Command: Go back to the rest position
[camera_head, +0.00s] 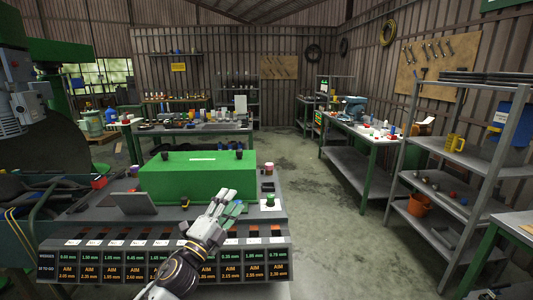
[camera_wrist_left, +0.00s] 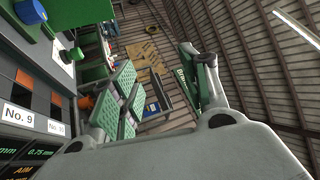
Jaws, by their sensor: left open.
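My left gripper (camera_head: 229,207) is in front of the green box, above the right part of the grey workbench. It points up and away, with its fingers apart. In the left wrist view the green-padded fingers of my left gripper (camera_wrist_left: 160,85) stand wide apart with nothing between them. My right gripper does not show clearly in either view.
The green box (camera_head: 197,178) stands on the workbench (camera_head: 105,207), beside a dark tilted panel (camera_head: 134,203). A white-and-green piece (camera_head: 270,202) is right of my gripper. Labelled slots (camera_head: 110,262) line the front. A metal shelf (camera_head: 455,154) stands right; the floor between is clear.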

